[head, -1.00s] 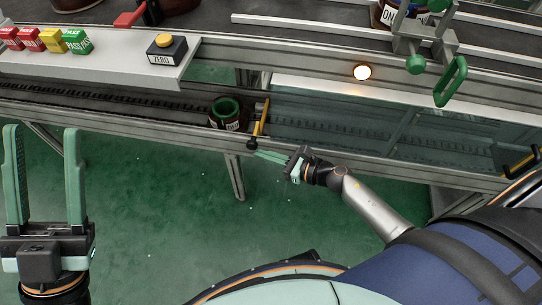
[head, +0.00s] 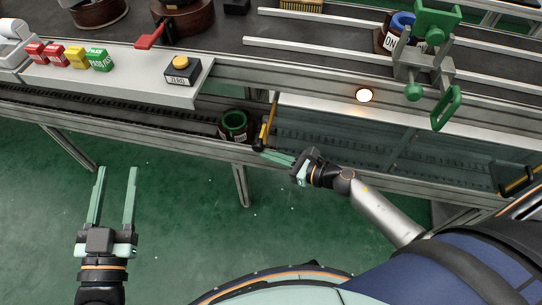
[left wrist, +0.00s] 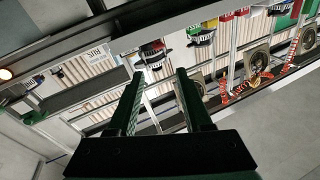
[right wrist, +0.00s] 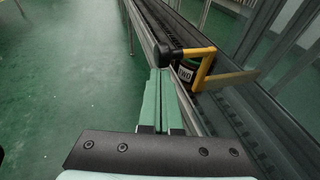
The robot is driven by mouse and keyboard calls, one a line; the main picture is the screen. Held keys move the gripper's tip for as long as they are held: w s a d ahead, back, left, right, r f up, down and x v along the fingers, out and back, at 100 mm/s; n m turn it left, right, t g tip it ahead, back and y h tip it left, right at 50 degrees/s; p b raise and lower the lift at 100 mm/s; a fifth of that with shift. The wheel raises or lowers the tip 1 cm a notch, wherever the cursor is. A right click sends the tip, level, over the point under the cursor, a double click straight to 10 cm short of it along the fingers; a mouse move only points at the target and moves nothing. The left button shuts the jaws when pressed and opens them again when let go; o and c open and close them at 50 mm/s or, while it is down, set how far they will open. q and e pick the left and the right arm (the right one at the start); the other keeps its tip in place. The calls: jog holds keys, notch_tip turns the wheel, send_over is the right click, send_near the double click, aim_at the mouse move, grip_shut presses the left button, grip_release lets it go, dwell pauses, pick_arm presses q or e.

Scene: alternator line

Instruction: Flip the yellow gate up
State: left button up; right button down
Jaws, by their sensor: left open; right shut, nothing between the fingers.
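The yellow gate (head: 267,125) is a bent yellow bar across the lower conveyor, beside a dark pot with a green rim (head: 234,121). Its black pivot end (head: 258,145) is at the conveyor's near rail. In the right wrist view the gate (right wrist: 200,53) juts out sideways from this black end, low over the channel. My right gripper (head: 266,153) is shut and empty, its tips at or just short of the black end; contact is unclear. In the right wrist view its tips (right wrist: 158,72) lie just below that end. My left gripper (head: 117,170) is open and empty, over the floor.
A white shelf (head: 120,86) above holds colored blocks and a ZERO button box (head: 183,71). A lit round lamp (head: 364,95) and a green-handled clamp (head: 446,107) are at right. Glass panels line the lower channel. Floor in front is clear.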

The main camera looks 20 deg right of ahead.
aim_at(261, 146)
notch_tip(261, 146, up, 3)
jog(key=shift+w+r+p, duration=0.1)
jog(key=shift+w+p, duration=0.05)
jog(key=shift+p, duration=0.7)
pick_arm(q)
jog(key=s+f+n+g+y, duration=0.1)
jog(key=s+f+g, duration=0.1)
jog(key=f, duration=0.4)
jog(key=s+f+n+g+y+p, duration=0.1)
jog(key=s+f+g, duration=0.1)
jog(key=f, duration=0.4)
jog(key=s+f+g, duration=0.2)
jog(key=f+g, duration=0.2)
jog(key=f, duration=0.3)
jog(key=shift+s+n+g+y, duration=0.3)
jog(key=shift+s+n+y, duration=0.1)
pick_arm(e)
jog(key=shift+a+r, duration=0.1)
jog(key=shift+r, duration=0.8)
pick_arm(q)
jog(key=shift+a, duration=0.1)
pick_arm(e)
jog(key=shift+f, duration=0.1)
